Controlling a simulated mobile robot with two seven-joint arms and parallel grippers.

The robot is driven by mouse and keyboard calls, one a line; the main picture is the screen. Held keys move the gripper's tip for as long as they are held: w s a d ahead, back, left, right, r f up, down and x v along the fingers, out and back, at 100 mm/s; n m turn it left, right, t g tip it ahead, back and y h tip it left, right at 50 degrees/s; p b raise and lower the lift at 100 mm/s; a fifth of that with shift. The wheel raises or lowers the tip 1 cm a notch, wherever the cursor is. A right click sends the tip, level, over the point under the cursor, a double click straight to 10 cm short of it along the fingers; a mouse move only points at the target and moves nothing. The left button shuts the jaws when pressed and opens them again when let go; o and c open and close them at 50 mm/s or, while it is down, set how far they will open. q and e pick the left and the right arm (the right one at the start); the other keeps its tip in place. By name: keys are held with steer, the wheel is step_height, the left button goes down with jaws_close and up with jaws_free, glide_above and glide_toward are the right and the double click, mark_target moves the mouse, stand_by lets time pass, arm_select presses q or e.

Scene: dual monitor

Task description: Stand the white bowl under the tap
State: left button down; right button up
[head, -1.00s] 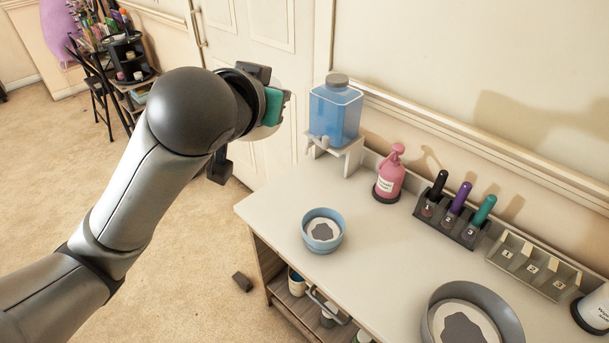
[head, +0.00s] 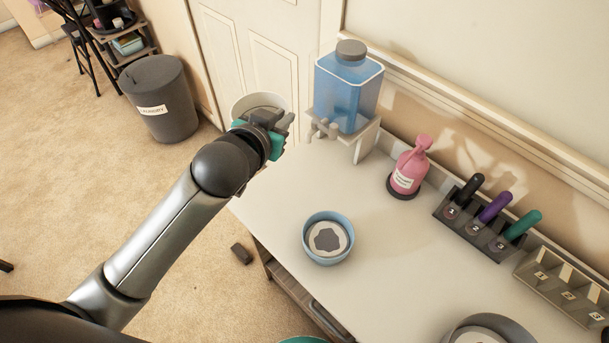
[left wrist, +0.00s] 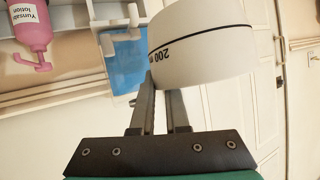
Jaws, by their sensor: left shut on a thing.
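The white bowl (head: 258,103) is in my left gripper (head: 278,122), just left of the dispenser and above the table's far left corner. In the left wrist view the bowl (left wrist: 205,45) has a dark line and a "200" mark on its wall, and the gripper (left wrist: 162,98) is shut on its edge. The tap (head: 324,128) sticks out from the low front of the blue water dispenser (head: 346,92), which stands on a small white stand. The bowl is apart from the tap, to its left. My right gripper is not in view.
A blue bowl (head: 328,238) stands on the white table (head: 265,205) in front of the dispenser. A pink lotion bottle (head: 408,168) and a rack of markers (head: 475,220) stand along the back. A grey laundry bin (head: 160,105) is on the floor. The tabletop below the tap is clear.

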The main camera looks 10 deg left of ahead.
arm_select(q)
steer(key=s+d+f+m+h, duration=0.2)
steer(key=s+f, duration=1.1)
steer(key=f, duration=0.3)
steer(key=shift+g, duration=0.3)
steer(key=shift+w+d+f+b, duration=0.6)
steer(key=shift+w+d+b, duration=0.25)
steer(key=shift+w, duration=2.05)
steer(key=shift+w+d+f+b, duration=0.6)
steer(key=shift+w+d, duration=0.35)
steer(key=shift+w, duration=1.95)
steer(key=shift+w+d+f+b, duration=0.6)
steer(key=shift+w+d+b, duration=0.25)
steer(key=shift+w, duration=2.05)
steer(key=shift+r, duration=0.1)
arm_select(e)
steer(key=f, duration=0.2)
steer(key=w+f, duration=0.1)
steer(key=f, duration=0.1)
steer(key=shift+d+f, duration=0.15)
arm_select(q)
steer(key=c, duration=0.9)
jaws_free()
